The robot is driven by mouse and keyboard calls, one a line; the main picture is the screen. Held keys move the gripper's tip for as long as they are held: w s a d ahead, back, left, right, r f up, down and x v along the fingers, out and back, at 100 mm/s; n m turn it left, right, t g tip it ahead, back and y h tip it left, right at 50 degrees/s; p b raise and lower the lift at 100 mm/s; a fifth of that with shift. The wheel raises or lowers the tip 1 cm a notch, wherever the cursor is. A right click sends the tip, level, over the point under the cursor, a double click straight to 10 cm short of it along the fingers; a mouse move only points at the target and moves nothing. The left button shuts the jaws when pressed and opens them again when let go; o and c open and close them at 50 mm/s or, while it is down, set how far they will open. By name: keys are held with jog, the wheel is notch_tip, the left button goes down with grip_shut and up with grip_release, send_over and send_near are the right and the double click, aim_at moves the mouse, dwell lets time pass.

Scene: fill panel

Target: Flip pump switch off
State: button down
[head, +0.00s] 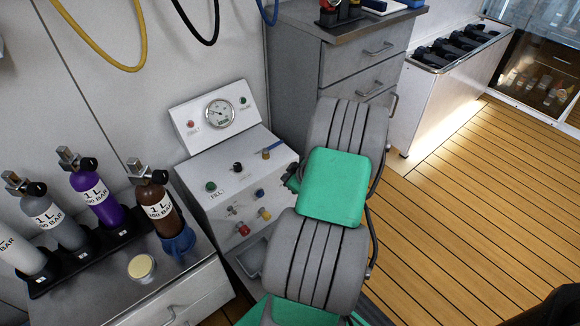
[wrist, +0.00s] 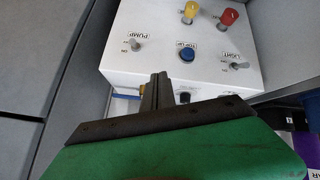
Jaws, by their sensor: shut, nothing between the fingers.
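The white fill panel (head: 215,195) stands in the middle of the head view, with a gauge on its raised back. In the wrist view the pump switch (wrist: 135,45) is a small metal toggle beside the PUMP label. Its position is too small to read surely. My gripper (wrist: 158,77) is shut and empty, its fingertips at the panel's near edge, below and slightly right of the pump switch in the picture, apart from it. In the head view my gripper (head: 292,178) is a dark shape mostly hidden by my green and grey arm, which also hides the pump switch.
The blue TOP-UP button (wrist: 187,53) is right of the pump switch, with the LIGHT toggle (wrist: 238,65) farther right. A yellow knob (wrist: 191,12) and red knob (wrist: 229,16) lie beyond. Several gas bottles (head: 95,200) stand left; a grey cabinet (head: 340,60) stands behind.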

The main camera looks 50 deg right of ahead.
jog(key=shift+t+h, duration=0.4)
jog(key=shift+h, duration=0.3)
jog(key=s+d, duration=0.1)
jog(key=d, duration=0.1)
jog(key=s+d+f, duration=0.1)
jog(key=d, duration=0.1)
jog(key=shift+s+d+f, duration=0.1)
jog(key=shift+s, duration=0.2)
jog(key=b+x, duration=0.3)
jog(key=x, duration=0.7)
jog(key=shift+s+f, duration=0.1)
jog(key=shift+f, duration=0.05)
